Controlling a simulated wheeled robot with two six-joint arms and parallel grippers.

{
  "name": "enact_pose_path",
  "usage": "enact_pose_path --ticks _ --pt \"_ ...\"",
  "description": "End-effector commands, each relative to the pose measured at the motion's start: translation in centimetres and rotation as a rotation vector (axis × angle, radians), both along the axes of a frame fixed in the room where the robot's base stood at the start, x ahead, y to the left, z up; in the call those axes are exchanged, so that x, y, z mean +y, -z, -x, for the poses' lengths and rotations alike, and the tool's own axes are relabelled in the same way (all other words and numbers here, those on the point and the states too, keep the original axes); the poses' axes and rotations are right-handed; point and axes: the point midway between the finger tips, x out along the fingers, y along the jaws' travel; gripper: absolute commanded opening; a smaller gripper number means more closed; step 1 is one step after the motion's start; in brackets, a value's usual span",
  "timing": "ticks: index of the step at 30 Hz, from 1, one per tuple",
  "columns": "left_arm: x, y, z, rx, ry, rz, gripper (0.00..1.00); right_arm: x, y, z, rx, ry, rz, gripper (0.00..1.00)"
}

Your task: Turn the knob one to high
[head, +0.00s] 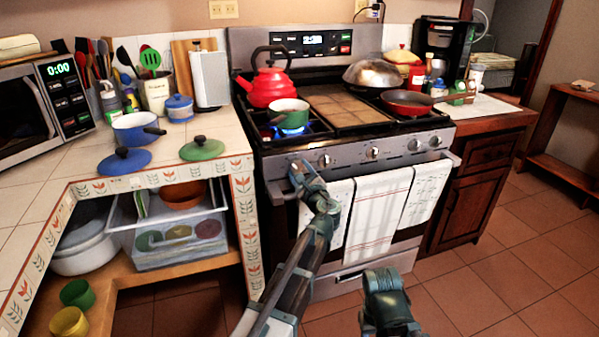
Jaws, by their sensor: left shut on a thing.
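The stove (290,147) stands ahead with a row of knobs on its front panel. My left gripper (296,168) is at the left end of that panel, shut on what appears to be the leftmost knob, which it hides. The knob's angle cannot be seen. Other knobs show to the right, the nearest one (325,160) beside my gripper. A blue flame (279,133) burns under the small green pot (289,114) on the front left burner. My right gripper (384,282) is low in front of the oven, away from the knobs; its fingers are not clear.
A red kettle (270,88) stands behind the green pot, and a red pan (407,102) is on the right burner. Towels (378,212) hang on the oven handle (448,160) below the knobs. A tiled counter (222,137) adjoins at left. The floor at right is clear.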

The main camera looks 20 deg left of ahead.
Motion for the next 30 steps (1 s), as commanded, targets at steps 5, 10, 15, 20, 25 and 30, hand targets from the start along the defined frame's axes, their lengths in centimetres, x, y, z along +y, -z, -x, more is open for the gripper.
enact_pose_path --ticks 5,10,15,20,25,30 --pt "-0.03 0.01 0.07 -0.035 -0.001 0.053 0.03 0.0 0.0 0.0 0.0 0.0 0.0 0.5" --pt "-0.03 0.01 0.07 -0.051 -0.001 0.077 0.03 0.0 -0.01 0.0 0.0 0.0 0.0 0.5" --pt "-0.03 0.02 0.09 -0.055 -0.001 0.083 0.03 0.0 -0.01 0.0 0.0 0.0 0.0 0.5" --pt "-0.03 0.02 0.09 -0.055 -0.001 0.083 0.03 0.0 0.0 0.0 0.0 0.0 0.0 0.5" --pt "-0.02 0.03 0.09 -0.055 -0.001 0.082 0.69 0.0 0.0 0.0 0.0 0.0 0.0 0.5" --pt "-0.03 0.01 0.05 -0.054 -0.001 0.082 0.87 0.0 -0.01 0.0 0.0 0.0 0.0 0.5"
